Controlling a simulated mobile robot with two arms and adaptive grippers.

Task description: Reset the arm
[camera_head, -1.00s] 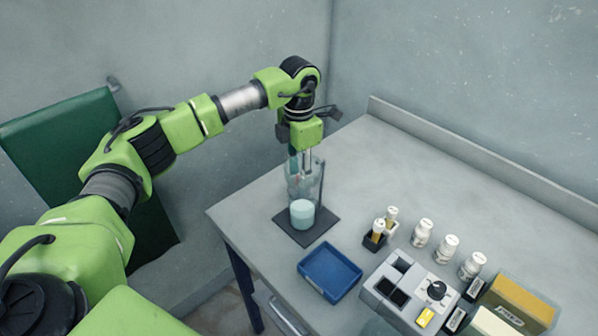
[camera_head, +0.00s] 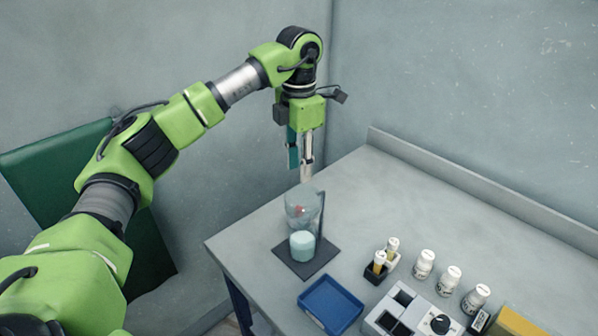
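My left gripper (camera_head: 300,165) hangs pointing down, above the clear glass vessel (camera_head: 301,203) and apart from it. A teal finger and a silvery finger show side by side. The gap between them is too small to tell if they are open, and I see no clear object between them. The vessel stands upright with a pale blue-white mass (camera_head: 302,244) at its bottom and a small red spot on it. My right gripper is out of view.
The vessel is on a dark mat (camera_head: 288,262) near the grey table's left edge. A blue tray (camera_head: 330,305), vials (camera_head: 380,262), several white bottles (camera_head: 448,279) and a grey device (camera_head: 402,296) stand to the front and right. The table's back is clear.

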